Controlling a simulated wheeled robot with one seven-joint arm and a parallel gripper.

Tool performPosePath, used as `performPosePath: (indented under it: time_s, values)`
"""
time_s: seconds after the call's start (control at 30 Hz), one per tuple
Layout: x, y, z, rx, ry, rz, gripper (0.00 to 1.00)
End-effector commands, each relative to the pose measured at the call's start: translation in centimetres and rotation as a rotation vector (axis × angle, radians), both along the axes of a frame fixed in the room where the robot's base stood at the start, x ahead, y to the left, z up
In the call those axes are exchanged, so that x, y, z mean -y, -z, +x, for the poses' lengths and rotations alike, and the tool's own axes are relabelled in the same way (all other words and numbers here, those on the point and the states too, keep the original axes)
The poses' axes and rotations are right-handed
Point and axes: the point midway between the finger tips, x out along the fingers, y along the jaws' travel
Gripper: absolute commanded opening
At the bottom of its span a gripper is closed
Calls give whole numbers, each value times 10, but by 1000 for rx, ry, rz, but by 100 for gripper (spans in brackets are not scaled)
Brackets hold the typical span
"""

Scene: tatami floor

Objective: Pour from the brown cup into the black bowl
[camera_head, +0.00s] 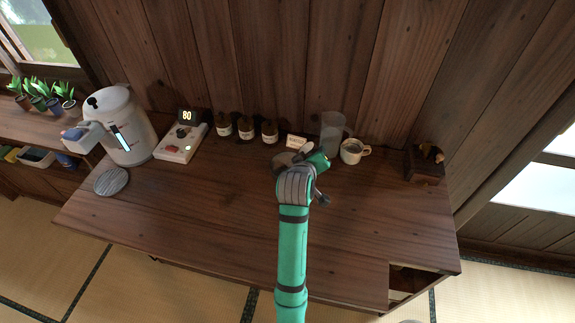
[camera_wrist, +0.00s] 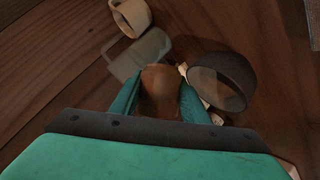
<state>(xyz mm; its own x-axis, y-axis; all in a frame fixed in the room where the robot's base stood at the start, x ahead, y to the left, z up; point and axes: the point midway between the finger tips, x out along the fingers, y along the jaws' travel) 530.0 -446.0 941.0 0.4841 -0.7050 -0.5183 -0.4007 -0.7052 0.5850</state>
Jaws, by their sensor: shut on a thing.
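My gripper (camera_wrist: 160,97) is shut on the brown cup (camera_wrist: 160,80), which shows between the two green fingers in the wrist view. I cannot tell the cup's tilt or what is in it. The black bowl (camera_wrist: 226,82) is just right of the cup in the wrist view, apart from it in the picture. In the head view my gripper (camera_head: 308,164) is over the back middle of the table, and the bowl (camera_head: 284,158) shows only in part behind my wrist. The brown cup is hidden or too small to make out there.
A clear glass pitcher (camera_head: 332,132) and a white mug (camera_head: 353,151) stand close right of my gripper. A small card (camera_head: 297,141) and several brown bottles (camera_head: 246,128) line the back. A white dispenser (camera_head: 124,130) stands left. The table's front (camera_head: 200,220) is clear.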

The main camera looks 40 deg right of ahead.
Motion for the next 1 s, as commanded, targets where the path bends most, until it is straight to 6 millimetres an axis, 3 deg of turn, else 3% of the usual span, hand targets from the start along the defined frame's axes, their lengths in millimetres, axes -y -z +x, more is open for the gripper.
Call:
performPosePath:
  time_s: [1.0]
  values:
    - [-4, 5, 4, -114, -5, -74, 16]
